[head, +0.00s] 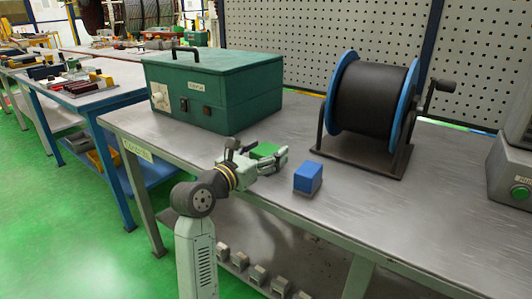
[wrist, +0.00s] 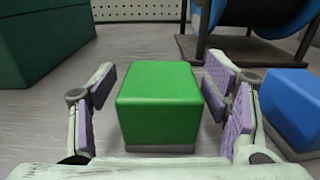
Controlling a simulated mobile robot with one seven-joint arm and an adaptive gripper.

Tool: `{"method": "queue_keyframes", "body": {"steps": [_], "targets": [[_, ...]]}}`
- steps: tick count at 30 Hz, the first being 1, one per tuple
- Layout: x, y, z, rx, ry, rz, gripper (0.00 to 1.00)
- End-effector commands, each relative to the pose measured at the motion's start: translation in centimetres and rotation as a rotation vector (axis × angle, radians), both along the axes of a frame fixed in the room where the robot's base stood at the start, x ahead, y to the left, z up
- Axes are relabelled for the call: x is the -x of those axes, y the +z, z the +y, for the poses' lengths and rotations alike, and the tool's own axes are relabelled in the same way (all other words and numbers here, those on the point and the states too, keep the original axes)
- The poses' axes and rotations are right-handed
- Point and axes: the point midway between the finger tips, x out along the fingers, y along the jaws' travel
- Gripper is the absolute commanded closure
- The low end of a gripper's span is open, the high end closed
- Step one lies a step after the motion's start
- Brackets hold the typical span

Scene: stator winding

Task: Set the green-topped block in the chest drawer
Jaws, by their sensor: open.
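The green-topped block (wrist: 158,105) stands upright on the bench between the spread fingers of my gripper (wrist: 162,85). It has a grey base, and there are gaps between its sides and the purple finger pads. In the head view the block (head: 264,149) is partly hidden by my gripper (head: 270,158), which is open at the bench's front edge.
A blue block (head: 308,178) stands just right of my gripper, close to the right finger in the wrist view (wrist: 292,105). A black cable reel (head: 372,105) with blue flanges stands behind it. A grey machine (head: 512,165) is at the far right. The bench top (head: 420,210) is clear at front right.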

Motion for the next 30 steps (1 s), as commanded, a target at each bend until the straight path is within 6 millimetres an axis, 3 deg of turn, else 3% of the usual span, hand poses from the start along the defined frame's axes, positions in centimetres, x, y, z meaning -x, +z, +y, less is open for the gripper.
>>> {"method": "queue_keyframes", "body": {"steps": [15, 27, 30], "targets": [[6.9, 0.1, 6.3, 0.0, 0.002, -0.001, 0.3], [8.1, 0.3, 7.1, 0.001, 0.0, -0.001, 0.3], [8.6, 1.4, 7.1, 0.03, -0.01, -0.029, 0.3]]}}
